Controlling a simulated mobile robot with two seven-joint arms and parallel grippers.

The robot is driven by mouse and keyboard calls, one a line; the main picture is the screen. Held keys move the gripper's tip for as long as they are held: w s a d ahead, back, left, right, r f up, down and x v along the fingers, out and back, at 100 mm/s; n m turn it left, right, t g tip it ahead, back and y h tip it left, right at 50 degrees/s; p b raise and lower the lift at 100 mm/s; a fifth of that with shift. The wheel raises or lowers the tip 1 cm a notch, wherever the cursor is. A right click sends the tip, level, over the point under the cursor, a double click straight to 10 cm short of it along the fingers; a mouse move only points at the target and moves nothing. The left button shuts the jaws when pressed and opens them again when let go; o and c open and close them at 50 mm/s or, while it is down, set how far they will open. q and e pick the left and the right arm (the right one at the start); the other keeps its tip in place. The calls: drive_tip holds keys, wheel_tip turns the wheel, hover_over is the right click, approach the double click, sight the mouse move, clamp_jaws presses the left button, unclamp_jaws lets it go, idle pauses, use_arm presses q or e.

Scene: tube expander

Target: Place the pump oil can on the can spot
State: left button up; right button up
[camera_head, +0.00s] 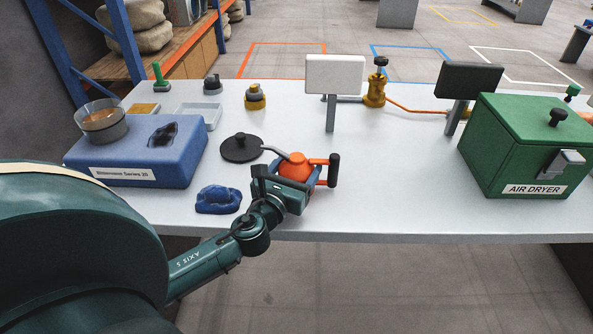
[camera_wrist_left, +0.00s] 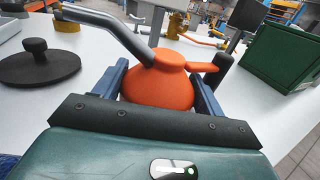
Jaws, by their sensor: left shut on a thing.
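The pump oil can (camera_head: 296,168) is orange, with a grey spout pointing up and left and an orange lever on its right near a black grip. It stands roughly upright near the front edge of the white table. My left gripper (camera_head: 290,186) is shut on it, with a blue jaw on either side of its body. In the left wrist view the can (camera_wrist_left: 158,82) sits between the two jaws (camera_wrist_left: 156,95). Its base is hidden, so I cannot tell whether it touches the table. I cannot make out a marked can spot. My right gripper is not in view.
A black round lid (camera_head: 241,150) lies left of the can, and a crumpled blue cloth (camera_head: 218,200) lies nearer the front. A blue box (camera_head: 135,160) stands at left, a green air dryer (camera_head: 515,150) at right. The white table (camera_head: 400,190) is clear between can and dryer.

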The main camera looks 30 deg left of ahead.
use_arm(q)
drive_tip(key=shift+r, duration=0.1)
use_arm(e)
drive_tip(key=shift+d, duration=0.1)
use_arm(q)
drive_tip(key=o, duration=1.4)
drive_tip(key=shift+f, duration=0.2)
drive_tip(key=shift+r, duration=0.2)
drive_tip(key=s, duration=0.3)
drive_tip(key=s+d+b, duration=0.1)
drive_tip(key=s, duration=0.6)
drive_tip(key=shift+s+d+f+b, duration=0.15)
drive_tip(key=shift+s+d+b, duration=0.2)
drive_tip(key=shift+d+b, duration=0.05)
drive_tip(key=shift+s, duration=0.55)
drive_tip(key=shift+d, duration=0.1)
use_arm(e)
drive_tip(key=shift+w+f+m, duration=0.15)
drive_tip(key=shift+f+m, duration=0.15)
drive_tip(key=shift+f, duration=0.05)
